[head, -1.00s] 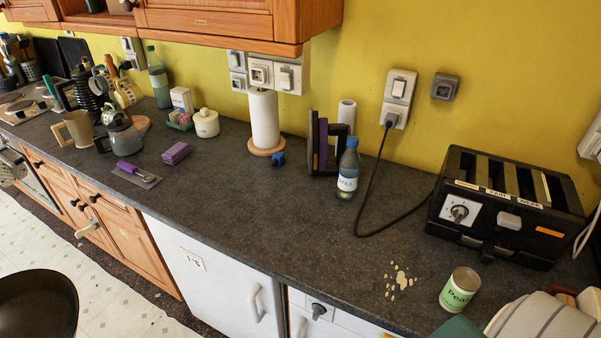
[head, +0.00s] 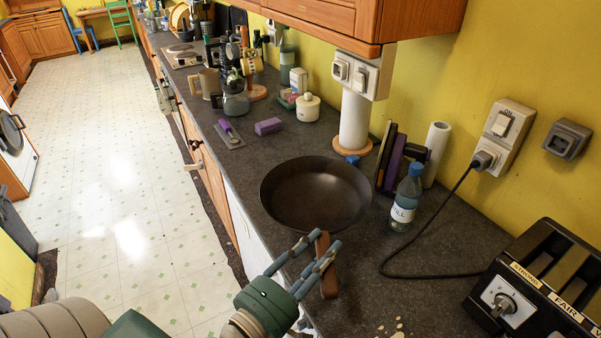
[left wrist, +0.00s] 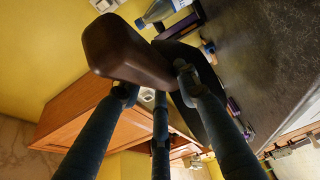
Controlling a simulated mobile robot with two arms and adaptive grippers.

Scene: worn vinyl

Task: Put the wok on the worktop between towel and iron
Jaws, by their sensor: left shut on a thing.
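The dark wok (head: 315,195) is over the worktop (head: 420,255), open side up, near the front edge. I cannot tell whether it touches the surface. My left gripper (head: 320,252) is shut on its brown handle (head: 328,275). In the left wrist view the fingers of the left gripper (left wrist: 153,85) close around the handle (left wrist: 125,48), and the wok's dark side (left wrist: 207,105) shows behind. A white paper towel roll (head: 354,122) stands on a wooden base behind the wok. I cannot make out an iron for certain. My right gripper is not in view.
A labelled bottle (head: 405,198) stands close right of the wok, before dark and purple upright pieces (head: 391,160). A black toaster (head: 540,290) and its cable are at right. A purple block (head: 268,126) and a purple-handled tool (head: 228,132) lie beyond the wok.

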